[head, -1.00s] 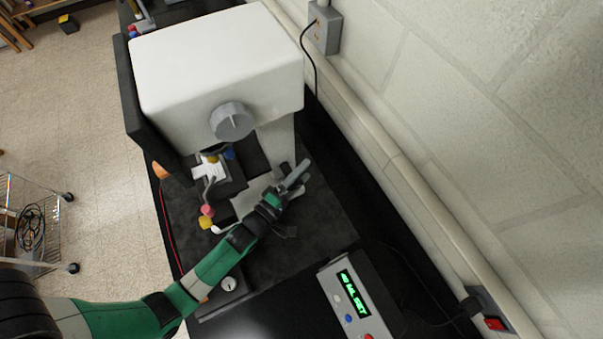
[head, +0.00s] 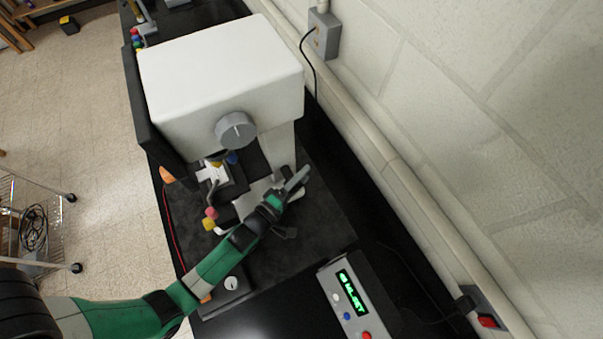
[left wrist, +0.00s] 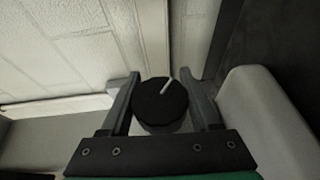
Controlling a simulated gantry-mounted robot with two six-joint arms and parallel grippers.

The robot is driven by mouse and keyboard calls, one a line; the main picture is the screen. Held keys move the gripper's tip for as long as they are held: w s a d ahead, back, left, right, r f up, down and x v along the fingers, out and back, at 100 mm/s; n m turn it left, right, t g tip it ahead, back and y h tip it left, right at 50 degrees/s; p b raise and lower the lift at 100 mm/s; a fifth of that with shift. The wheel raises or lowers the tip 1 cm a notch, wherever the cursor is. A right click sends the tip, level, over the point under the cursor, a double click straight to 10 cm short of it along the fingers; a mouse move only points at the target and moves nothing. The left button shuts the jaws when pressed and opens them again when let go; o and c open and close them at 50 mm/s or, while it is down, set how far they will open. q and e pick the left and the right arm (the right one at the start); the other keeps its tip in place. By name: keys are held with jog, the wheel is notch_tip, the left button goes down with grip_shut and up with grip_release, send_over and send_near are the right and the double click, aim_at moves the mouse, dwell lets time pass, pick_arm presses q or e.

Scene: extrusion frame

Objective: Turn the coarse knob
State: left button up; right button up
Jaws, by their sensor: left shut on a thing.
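A round black knob (left wrist: 160,102) with a white pointer line sits between the two fingers of my left gripper (left wrist: 159,80) in the left wrist view. The fingers are shut on its sides. The pointer line tilts to the upper right. In the head view my left gripper (head: 296,182) is low at the right side of the white-housed instrument (head: 220,70), beside its base. The black knob is mostly hidden there by the gripper. My right gripper is not in view.
A larger grey knob (head: 236,130) is on the housing's front. A control box (head: 358,300) with a green display stands at the lower right. Coloured small knobs (head: 210,218) are left of my gripper. The wall and a pipe (head: 400,175) run close on the right.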

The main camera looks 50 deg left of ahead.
pick_arm(q)
jog(key=g+p, duration=0.2)
jog(key=p, duration=0.2)
jog(key=shift+r+m, duration=0.15)
jog(key=shift+m, duration=0.25)
jog(key=shift+f+g, duration=0.45)
jog(key=shift+g, duration=0.35)
jog(key=shift+s+f+m+g+p, duration=0.2)
jog(key=shift+m+g+p, duration=0.4)
jog(key=shift+g+p, duration=0.55)
jog(key=shift+s+a+f+g+y+p, duration=0.15)
jog(key=shift+f+g+p, duration=0.1)
jog(key=shift+g+p, duration=0.25)
jog(key=shift+s+f+g+y+p, duration=0.1)
jog(key=shift+f+g+y+p, duration=0.1)
jog(key=shift+g+p, duration=0.25)
jog(key=shift+m, duration=0.3)
jog(key=o, duration=1.3)
jog(key=shift+o, duration=0.2)
